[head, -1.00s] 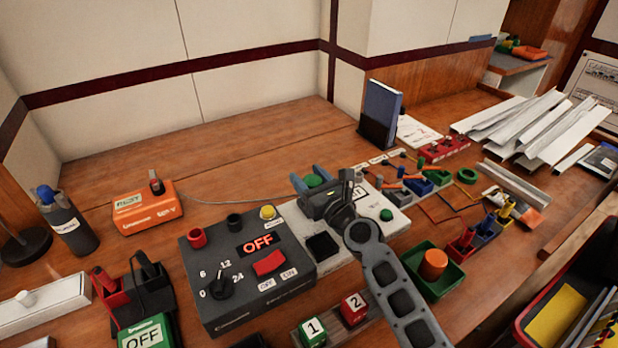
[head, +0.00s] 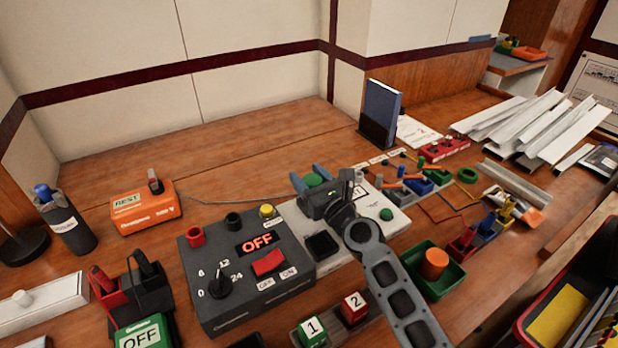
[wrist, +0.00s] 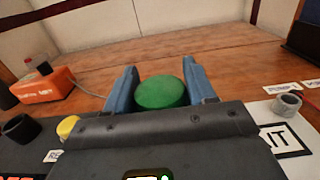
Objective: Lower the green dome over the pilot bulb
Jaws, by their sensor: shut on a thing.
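The green dome (wrist: 162,93) sits between the two blue fingers of my gripper (wrist: 160,88) in the wrist view. In the head view the green dome (head: 313,180) shows between the fingertips of my gripper (head: 311,181), above the far part of the white panel (head: 393,218). My gripper is shut on the dome. The pilot bulb is not visible; I cannot tell whether it is under the dome or hidden by my gripper. The gap between dome and panel is also hidden.
A grey control box (head: 225,288) with an OFF display stands left of my gripper. A yellow knob (head: 267,211) is close by. An orange box (head: 145,207) is at far left. A blue binder (head: 381,112) stands behind. The wood behind the dome is clear.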

